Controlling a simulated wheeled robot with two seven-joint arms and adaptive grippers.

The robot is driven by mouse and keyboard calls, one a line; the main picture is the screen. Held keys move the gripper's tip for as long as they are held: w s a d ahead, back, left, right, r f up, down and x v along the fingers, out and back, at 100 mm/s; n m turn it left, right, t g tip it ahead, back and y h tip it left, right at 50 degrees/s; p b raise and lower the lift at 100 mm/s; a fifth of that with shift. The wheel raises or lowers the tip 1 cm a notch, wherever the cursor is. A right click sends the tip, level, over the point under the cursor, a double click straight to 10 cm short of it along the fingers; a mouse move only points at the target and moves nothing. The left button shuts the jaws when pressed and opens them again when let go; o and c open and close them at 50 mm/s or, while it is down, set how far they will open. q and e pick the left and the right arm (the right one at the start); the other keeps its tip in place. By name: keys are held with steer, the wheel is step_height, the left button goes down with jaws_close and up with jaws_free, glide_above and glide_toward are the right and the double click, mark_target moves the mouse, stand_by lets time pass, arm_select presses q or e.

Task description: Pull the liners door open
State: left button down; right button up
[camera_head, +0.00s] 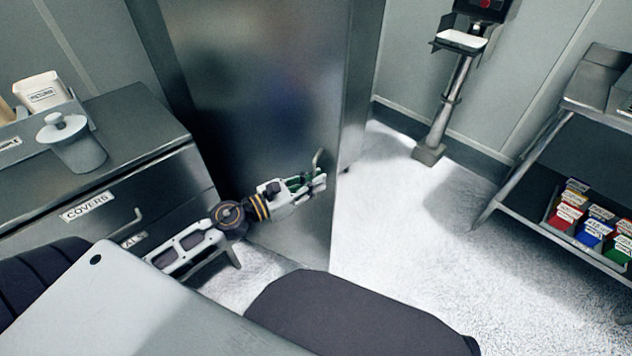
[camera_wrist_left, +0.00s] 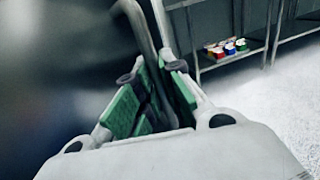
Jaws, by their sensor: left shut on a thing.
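A tall grey metal door (camera_head: 255,95) stands in the middle of the head view. A bar handle (camera_head: 317,160) sits near its right edge. My left gripper (camera_head: 318,181) is at this handle, with its fingers around the lower part. In the left wrist view the green-padded fingers of the left gripper (camera_wrist_left: 150,105) close on the dark bar handle (camera_wrist_left: 138,25). The fingers hide the handle's lower end. The door (camera_wrist_left: 60,70) fills the left of that view. I see no label on the door. My right gripper is not in view.
A drawer cabinet labelled COVERS (camera_head: 85,207) stands left of the door, with a lidded pot (camera_head: 72,145) on top. A metal rack (camera_head: 600,80) with coloured boxes (camera_head: 565,213) is at right. The floor (camera_head: 400,245) between is clear.

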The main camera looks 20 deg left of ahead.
arm_select(q)
steer(key=shift+s+a, duration=0.1)
steer(key=shift+s, duration=0.1)
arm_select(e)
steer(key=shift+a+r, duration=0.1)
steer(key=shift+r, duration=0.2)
arm_select(q)
steer(key=c, duration=1.5)
jaws_free()
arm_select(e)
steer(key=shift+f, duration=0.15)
arm_select(q)
steer(key=shift+s+a, duration=0.1)
steer(key=shift+s, duration=0.15)
steer(key=shift+v, duration=5.75)
steer(key=shift+w+a+r, duration=0.1)
steer(key=shift+w+a, duration=0.05)
steer(key=shift+w, duration=0.05)
